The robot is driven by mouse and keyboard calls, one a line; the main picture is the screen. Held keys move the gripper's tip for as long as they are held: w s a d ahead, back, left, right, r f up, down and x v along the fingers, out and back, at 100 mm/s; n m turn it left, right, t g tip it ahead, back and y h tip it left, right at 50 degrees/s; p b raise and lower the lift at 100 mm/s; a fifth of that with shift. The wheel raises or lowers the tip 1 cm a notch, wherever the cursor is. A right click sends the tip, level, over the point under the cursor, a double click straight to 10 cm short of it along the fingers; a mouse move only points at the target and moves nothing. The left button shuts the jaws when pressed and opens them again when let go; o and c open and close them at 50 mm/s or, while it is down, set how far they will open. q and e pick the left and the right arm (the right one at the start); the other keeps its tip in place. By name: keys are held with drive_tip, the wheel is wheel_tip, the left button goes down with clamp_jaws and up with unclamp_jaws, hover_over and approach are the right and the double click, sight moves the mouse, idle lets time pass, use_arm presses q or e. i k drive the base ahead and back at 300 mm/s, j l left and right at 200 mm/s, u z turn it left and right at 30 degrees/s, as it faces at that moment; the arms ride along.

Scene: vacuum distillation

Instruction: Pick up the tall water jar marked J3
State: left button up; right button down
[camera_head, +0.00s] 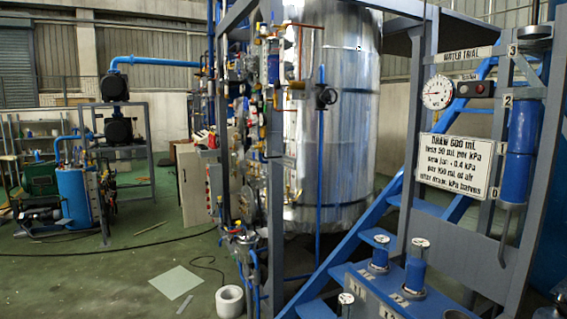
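A third jar's white top (345,299) shows nearer the front. White letters on the shelf front are only partly legible, so I cannot tell which jar is J3. Neither of my grippers is in view.
Blue stairs (367,221) and a grey frame post (414,140) stand beside the jars. A sign (447,165), a gauge (437,92) and a blue cylinder (523,127) are above. A large silver tank (338,120) stands behind. Open green floor lies left, with a white roll (229,300).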

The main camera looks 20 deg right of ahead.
sight(418, 258)
drive_tip(key=z, duration=1.3)
